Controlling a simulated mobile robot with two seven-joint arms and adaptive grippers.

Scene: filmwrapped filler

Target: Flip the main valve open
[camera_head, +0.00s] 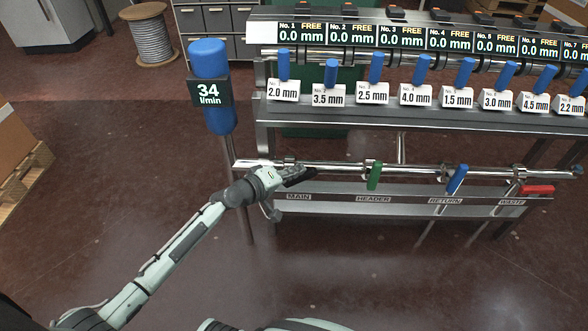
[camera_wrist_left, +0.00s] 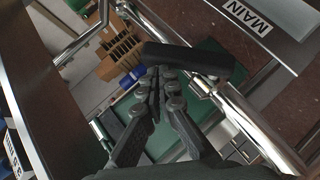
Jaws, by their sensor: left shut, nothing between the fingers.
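The MAIN label (camera_head: 298,197) is on the plate below the lower pipe (camera_head: 340,168); it also shows in the left wrist view (camera_wrist_left: 247,16). A black valve handle (camera_wrist_left: 190,60) lies across the left wrist view, just beyond my left fingertips (camera_wrist_left: 160,80). The fingers are together with nothing between them. They overlap the handle's near edge in the picture; I cannot tell whether they touch it. In the head view my left gripper (camera_head: 297,177) is at the pipe above the MAIN label and largely hides this handle. My right gripper is not in view.
Along the same pipe, a green handle (camera_head: 374,175) hangs down at HEADER, a blue handle (camera_head: 457,178) at RETURN slants down, and a red handle (camera_head: 537,189) lies sideways at WASTE. A blue flow gauge (camera_head: 208,60) reads 34 l/min. Open floor lies in front.

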